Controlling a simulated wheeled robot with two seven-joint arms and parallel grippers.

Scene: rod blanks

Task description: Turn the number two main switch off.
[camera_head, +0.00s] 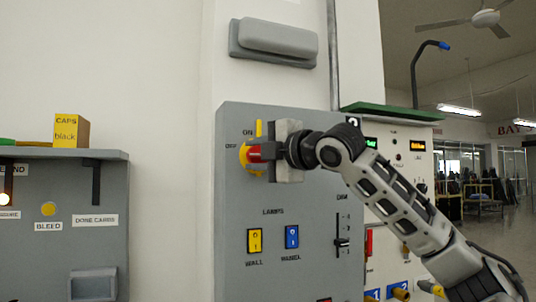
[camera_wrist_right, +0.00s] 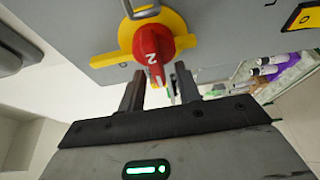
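The number two main switch (camera_head: 245,157) is a red rotary handle on a yellow collar, on the grey panel (camera_head: 235,200), with ON above it and OFF to its left. In the right wrist view the red handle (camera_wrist_right: 152,50) carries a white 2. Its narrow end points down toward my gripper. My right gripper (camera_head: 288,150) is in front of the switch and hides part of it. In the wrist view its two fingers (camera_wrist_right: 160,88) stand apart, with the handle's end at the gap between them. I cannot tell whether they touch it. My left gripper is not in view.
Below the switch are a yellow rocker (camera_head: 255,241), a blue rocker (camera_head: 292,237) and a slider (camera_head: 342,242). A grey housing (camera_head: 275,40) is above the panel. A shelf at left holds a yellow caps box (camera_head: 71,131). Another control panel (camera_head: 400,160) stands to the right.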

